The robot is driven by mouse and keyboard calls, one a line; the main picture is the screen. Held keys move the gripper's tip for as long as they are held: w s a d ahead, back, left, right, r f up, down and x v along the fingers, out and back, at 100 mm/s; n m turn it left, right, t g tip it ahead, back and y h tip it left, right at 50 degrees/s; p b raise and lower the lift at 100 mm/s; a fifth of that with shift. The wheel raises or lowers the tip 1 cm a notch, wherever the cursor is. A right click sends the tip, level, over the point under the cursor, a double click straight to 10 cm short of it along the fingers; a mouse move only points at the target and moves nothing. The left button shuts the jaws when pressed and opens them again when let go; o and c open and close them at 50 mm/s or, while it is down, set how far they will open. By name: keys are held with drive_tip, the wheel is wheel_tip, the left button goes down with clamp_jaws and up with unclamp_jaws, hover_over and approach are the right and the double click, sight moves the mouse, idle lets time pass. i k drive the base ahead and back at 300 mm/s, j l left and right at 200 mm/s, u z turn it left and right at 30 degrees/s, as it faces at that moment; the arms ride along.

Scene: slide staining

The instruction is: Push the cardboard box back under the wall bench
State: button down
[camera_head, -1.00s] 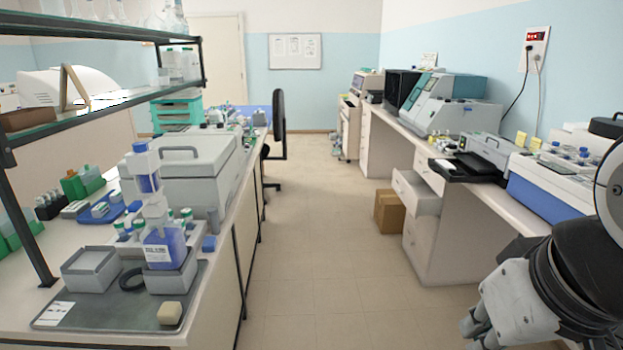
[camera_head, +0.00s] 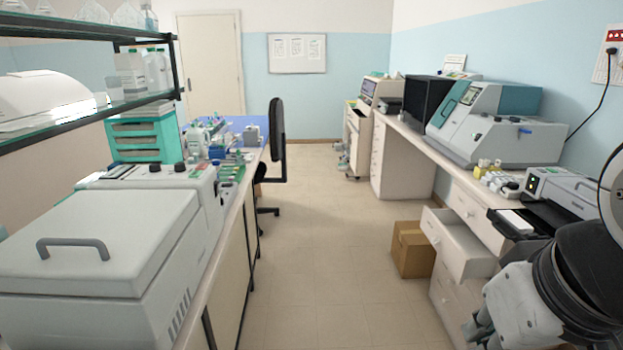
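The brown cardboard box (camera_head: 412,252) stands on the floor in the aisle, right of the picture's middle. It is just beyond an open drawer (camera_head: 457,243) that juts out from the wall bench (camera_head: 400,133) and hides part of its right side. The box looks upright and closed. My gripper (camera_head: 478,332) shows at the lower right edge, partly cut off by the frame. It is nearer to me than the box and well apart from it. Its fingertips are not clear enough to tell whether it is open or shut.
The tiled floor (camera_head: 335,270) of the aisle is clear ahead. A black office chair (camera_head: 277,150) stands at the left bench. The left bench carries a large grey lidded machine (camera_head: 95,235). The open drawer sticks into the aisle on the right.

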sight(414, 256)
drive_tip(key=i, duration=1.9)
drive_tip(key=i+j+z, duration=0.15)
drive_tip(key=i+z, duration=0.3)
drive_tip(key=i, duration=0.15)
drive_tip(key=i+j+z, duration=0.4)
drive_tip(key=i, duration=0.15)
drive_tip(key=i+j+z, duration=0.9)
drive_tip(key=j, duration=0.2)
drive_tip(key=i, duration=0.05)
